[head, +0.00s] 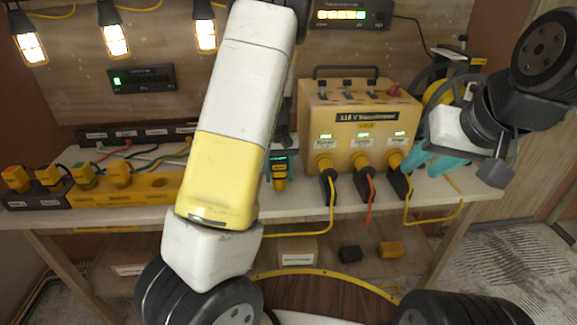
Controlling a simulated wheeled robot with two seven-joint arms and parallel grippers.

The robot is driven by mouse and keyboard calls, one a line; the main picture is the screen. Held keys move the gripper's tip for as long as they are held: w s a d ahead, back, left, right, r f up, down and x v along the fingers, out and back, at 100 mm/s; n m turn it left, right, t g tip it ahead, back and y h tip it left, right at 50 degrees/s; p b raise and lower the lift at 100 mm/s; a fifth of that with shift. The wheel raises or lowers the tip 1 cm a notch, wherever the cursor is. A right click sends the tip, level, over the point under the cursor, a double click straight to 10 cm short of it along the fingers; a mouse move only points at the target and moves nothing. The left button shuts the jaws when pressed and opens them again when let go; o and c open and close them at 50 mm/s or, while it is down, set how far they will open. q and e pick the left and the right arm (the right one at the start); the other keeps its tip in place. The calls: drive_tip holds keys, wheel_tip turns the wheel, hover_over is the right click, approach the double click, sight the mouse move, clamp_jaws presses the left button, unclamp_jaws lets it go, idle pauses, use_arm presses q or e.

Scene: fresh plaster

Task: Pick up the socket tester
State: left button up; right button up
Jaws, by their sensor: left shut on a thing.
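I cannot tell whether the tester touches the bench. My right gripper (424,163) has teal fingers spread apart, empty, at the right front of the transformer box.
The transformer box (322,105) has several plugs and cables in its front. A yellow socket strip (146,192) with yellow plugs lies at the left of the bench (480,187). A cable reel (438,92) stands behind my right gripper. A lower shelf (215,254) holds small boxes.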

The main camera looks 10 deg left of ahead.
use_arm(q)
drive_tip(key=shift+r, duration=0.85)
drive_tip(key=s+d, duration=0.3)
drive_tip(key=s, duration=0.4)
drive_tip(key=s+d+r, duration=0.1)
drive_tip(key=s+d, duration=0.2)
drive_tip(key=s, duration=0.4)
drive_tip(key=shift+s+d, duration=0.15)
drive_tip(key=shift+s, duration=0.25)
drive_tip(key=shift+w, duration=0.1)
